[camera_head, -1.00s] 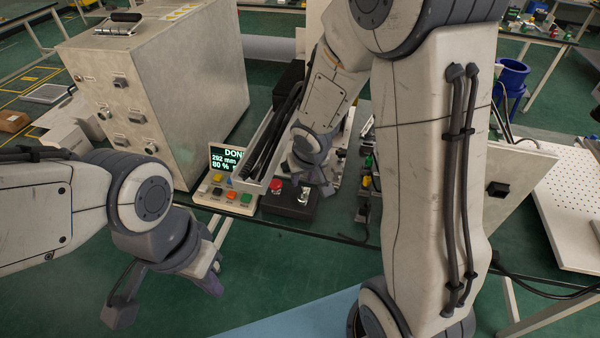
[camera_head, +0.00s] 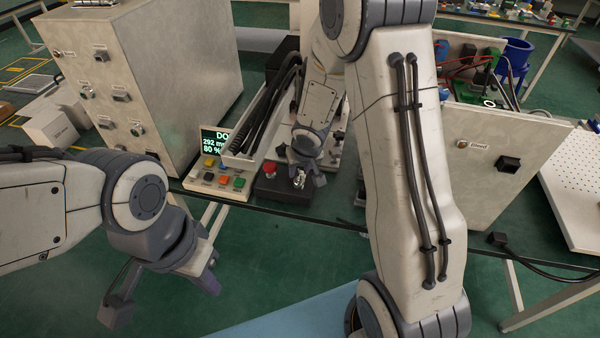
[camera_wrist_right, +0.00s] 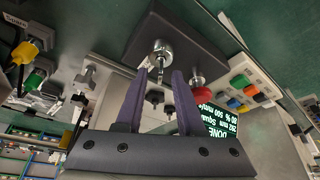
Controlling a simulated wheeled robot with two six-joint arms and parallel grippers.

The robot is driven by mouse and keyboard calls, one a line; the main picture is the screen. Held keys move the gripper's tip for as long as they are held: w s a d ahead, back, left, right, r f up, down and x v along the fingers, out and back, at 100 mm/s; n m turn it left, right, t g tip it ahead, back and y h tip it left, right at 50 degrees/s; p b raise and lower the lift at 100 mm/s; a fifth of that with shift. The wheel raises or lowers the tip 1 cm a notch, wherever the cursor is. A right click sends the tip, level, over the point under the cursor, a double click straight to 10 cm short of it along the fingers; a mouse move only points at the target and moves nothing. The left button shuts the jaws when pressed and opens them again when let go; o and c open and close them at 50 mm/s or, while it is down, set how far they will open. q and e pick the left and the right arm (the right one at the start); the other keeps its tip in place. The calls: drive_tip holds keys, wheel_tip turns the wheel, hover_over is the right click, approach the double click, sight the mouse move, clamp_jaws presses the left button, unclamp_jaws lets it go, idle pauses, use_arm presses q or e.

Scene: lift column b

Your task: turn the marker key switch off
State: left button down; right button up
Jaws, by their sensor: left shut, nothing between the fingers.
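A silver key switch (camera_head: 299,179) stands on a black box (camera_head: 284,192) at the table's front edge, beside a red mushroom button (camera_head: 269,169). In the right wrist view the key switch (camera_wrist_right: 161,52) sits just beyond and between the fingertips. Its turned position is too small to tell. My right gripper (camera_wrist_right: 161,72) is open, its two purple fingers apart with nothing gripped. In the head view the right gripper (camera_head: 308,166) is right at the switch and partly overlaps it. My left gripper (camera_head: 160,296) is shut and empty, low at the left, away from the table things.
A console (camera_head: 217,180) with coloured buttons and a lit display reading "DONE", 292 mm and 80 % stands left of the black box. A large grey cabinet (camera_head: 190,90) is behind it. A panel (camera_head: 500,165) with a black switch stands at right, partly behind my right arm.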

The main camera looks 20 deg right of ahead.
clamp_jaws()
drive_tip(key=n+p, duration=0.1)
drive_tip(key=p, duration=0.2)
drive_tip(key=shift+d+r+n+y, duration=0.1)
drive_tip(key=shift+r+n+y, duration=0.1)
drive_tip(key=shift+n+y, duration=0.2)
drive_tip(key=n+y+p, duration=0.1)
drive_tip(key=n+p, duration=0.2)
drive_tip(key=p, duration=0.3)
drive_tip(key=n+g+y+p, duration=0.1)
drive_tip(key=n+p, duration=0.2)
drive_tip(key=p, duration=0.4)
drive_tip(key=n+y+p, duration=0.1)
drive_tip(key=n+p, duration=0.2)
drive_tip(key=p, duration=0.3)
drive_tip(key=shift+d+r+g, duration=0.1)
drive_tip(key=shift+d+g, duration=0.05)
drive_tip(key=shift+g, duration=0.25)
drive_tip(key=shift+w+f+n+p, duration=0.1)
drive_tip(key=shift+f+n+p, duration=0.15)
drive_tip(key=shift+n+p, duration=0.65)
